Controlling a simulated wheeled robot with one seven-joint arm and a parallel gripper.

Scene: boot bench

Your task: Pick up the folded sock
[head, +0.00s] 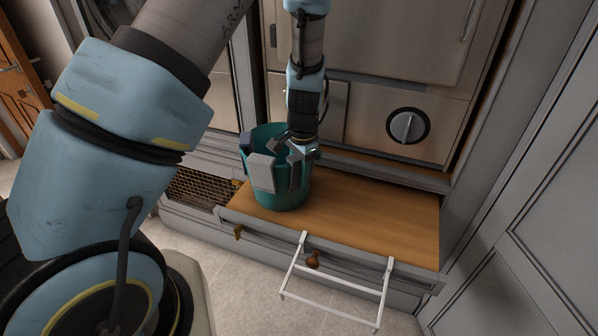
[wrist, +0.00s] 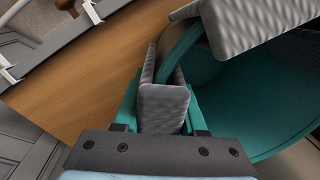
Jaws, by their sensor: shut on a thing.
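The folded sock, a grey textured piece, is between my fingers in the wrist view (wrist: 163,100); it sits at the rim of a teal bucket (wrist: 265,120) and appears folded over it. In the head view the bucket (head: 283,192) stands upright on a wooden bench top, and the sock (head: 295,174) is at its right front rim, partly hidden by my gripper. My gripper (head: 300,154) reaches down from above and is shut on the sock. In the wrist view my gripper (wrist: 162,118) has a finger on each side of it.
Other grey folded pieces hang over the bucket rim, one at the front (head: 262,173). The wooden bench top (head: 375,215) is clear to the right. A white rail (head: 332,312) juts from the bench front. A metal-fronted cabinet with a dial (head: 407,126) stands behind.

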